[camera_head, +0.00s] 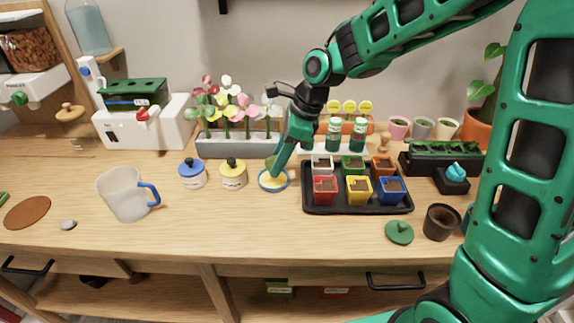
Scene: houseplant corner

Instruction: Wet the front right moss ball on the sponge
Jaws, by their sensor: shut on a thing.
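My gripper (275,174) points down at the small blue dish (263,187) in the middle of the table. A yellow sponge (275,184) lies in the dish. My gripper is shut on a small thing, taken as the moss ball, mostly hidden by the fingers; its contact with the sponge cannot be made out. A black holder (428,169) at the right has a row of dark green mossy lumps in it; single balls are hard to tell apart.
A black tray (358,209) with several coloured pots stands just right of the dish. Yellow-lidded (233,175) and blue-lidded (192,175) jars stand close on the left. A flower planter (215,148) is behind. The table front is clear near the dish.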

